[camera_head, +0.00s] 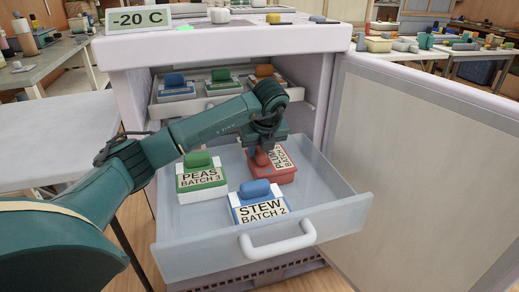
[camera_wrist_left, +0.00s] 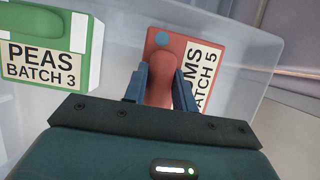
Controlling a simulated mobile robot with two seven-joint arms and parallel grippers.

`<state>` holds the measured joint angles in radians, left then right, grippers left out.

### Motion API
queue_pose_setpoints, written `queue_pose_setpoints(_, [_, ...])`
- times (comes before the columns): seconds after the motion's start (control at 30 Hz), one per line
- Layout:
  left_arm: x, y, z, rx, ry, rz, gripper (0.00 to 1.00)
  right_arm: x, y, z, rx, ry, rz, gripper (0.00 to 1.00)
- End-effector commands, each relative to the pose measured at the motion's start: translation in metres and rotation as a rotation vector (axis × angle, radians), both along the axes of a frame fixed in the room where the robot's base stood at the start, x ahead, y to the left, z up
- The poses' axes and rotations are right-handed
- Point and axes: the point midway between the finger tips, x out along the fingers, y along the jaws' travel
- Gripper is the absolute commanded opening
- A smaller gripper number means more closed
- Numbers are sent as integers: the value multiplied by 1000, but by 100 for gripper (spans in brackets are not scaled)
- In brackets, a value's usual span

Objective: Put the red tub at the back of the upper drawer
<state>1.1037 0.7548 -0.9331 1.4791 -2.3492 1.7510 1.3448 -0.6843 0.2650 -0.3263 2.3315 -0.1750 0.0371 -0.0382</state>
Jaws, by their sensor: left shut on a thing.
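The red tub (camera_head: 287,176), labelled PLUMS BATCH 5, is at the back right of the pulled-out lower drawer (camera_head: 190,258). It also shows in the left wrist view (camera_wrist_left: 205,48). My left gripper (camera_head: 261,153) comes down from above and is shut on the tub's rounded red handle, with a blue finger on each side (camera_wrist_left: 161,84). I cannot tell whether the tub touches the drawer floor. The upper drawer (camera_head: 177,109) is above and behind, inside the freezer, with blue-, green- and orange-handled tubs in it. My right gripper is not in view.
In the lower drawer, a green PEAS tub (camera_head: 203,180) stands to the left and a blue STEW tub (camera_head: 258,204) in front. The freezer door (camera_head: 425,165) stands open on the right. My left forearm crosses in front of the upper drawer's lower edge.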

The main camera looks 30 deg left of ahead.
Motion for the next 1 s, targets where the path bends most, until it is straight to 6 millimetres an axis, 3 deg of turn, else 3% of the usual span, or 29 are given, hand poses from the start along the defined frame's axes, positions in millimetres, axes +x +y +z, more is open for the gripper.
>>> queue_pose_setpoints(0.6, [0, 0, -9, -1, -2, 0, 0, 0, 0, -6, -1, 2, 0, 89])
queue_pose_setpoints(0.63, [0, 0, -8, 0, -3, 0, 30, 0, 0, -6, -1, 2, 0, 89])
queue_pose_setpoints(0.9, [0, 0, -8, 0, -2, 1, 52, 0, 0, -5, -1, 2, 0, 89])
queue_pose_setpoints(1.0, [0, 0, -8, -1, -1, 0, 53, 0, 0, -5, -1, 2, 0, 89])
